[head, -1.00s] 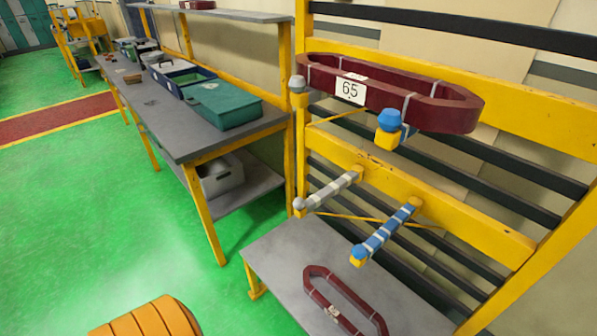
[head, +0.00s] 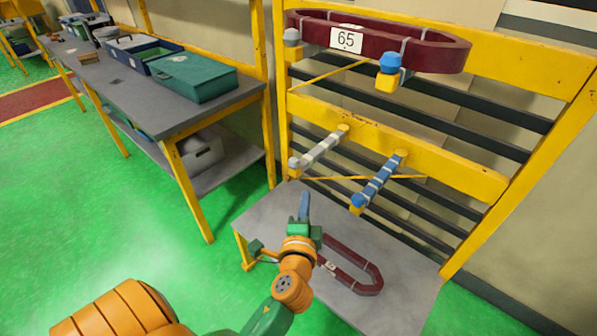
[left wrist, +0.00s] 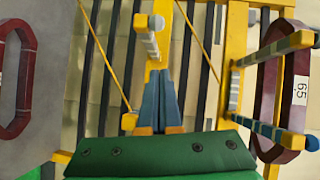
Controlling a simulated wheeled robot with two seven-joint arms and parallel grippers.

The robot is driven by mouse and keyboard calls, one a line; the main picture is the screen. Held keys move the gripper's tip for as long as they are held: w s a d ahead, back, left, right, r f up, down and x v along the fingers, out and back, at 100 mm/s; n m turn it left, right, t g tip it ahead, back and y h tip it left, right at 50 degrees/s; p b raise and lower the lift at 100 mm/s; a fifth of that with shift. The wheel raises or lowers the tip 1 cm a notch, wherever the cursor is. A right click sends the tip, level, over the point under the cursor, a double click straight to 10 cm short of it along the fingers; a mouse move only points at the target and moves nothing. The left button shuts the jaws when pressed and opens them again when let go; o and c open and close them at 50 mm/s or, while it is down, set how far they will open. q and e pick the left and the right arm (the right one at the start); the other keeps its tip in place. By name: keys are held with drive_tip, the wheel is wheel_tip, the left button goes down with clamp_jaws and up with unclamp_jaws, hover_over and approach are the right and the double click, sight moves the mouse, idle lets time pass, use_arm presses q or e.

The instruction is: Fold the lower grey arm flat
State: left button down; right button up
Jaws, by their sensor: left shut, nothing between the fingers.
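The lower grey arm (head: 320,149) juts out from the yellow crossbar of the rack, with a grey ball at its free end. In the left wrist view the grey arm (left wrist: 147,38) shows near the top, beyond the fingertips. My left gripper (head: 304,196) is shut and empty, apparently pointing upward. It shows below the grey arm's ball end, apart from it in the picture. In the left wrist view my gripper (left wrist: 160,78) has both blue fingers together. My right gripper is not in view.
The lower blue arm (head: 379,183) juts out to the right of the grey one. A dark red coil labelled 65 (head: 410,52) hangs on the upper arms. Another red coil (head: 352,266) lies on the grey shelf (head: 400,262). A workbench (head: 170,113) stands at left.

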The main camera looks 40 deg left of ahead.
use_arm(q)
drive_tip(key=shift+s+a+f+p+x, duration=0.1)
drive_tip(key=shift+s+a+p+x, duration=0.25)
drive_tip(key=shift+x, duration=1.65)
drive_tip(key=shift+s+a+f+x, duration=0.15)
drive_tip(key=shift+a+x, duration=0.3)
drive_tip(key=shift+x, duration=1.5)
drive_tip(key=shift+s+a+r+p+x, duration=0.15)
drive_tip(key=shift+a+x, duration=0.3)
drive_tip(key=shift+x, duration=1.55)
drive_tip(key=shift+f, duration=0.1)
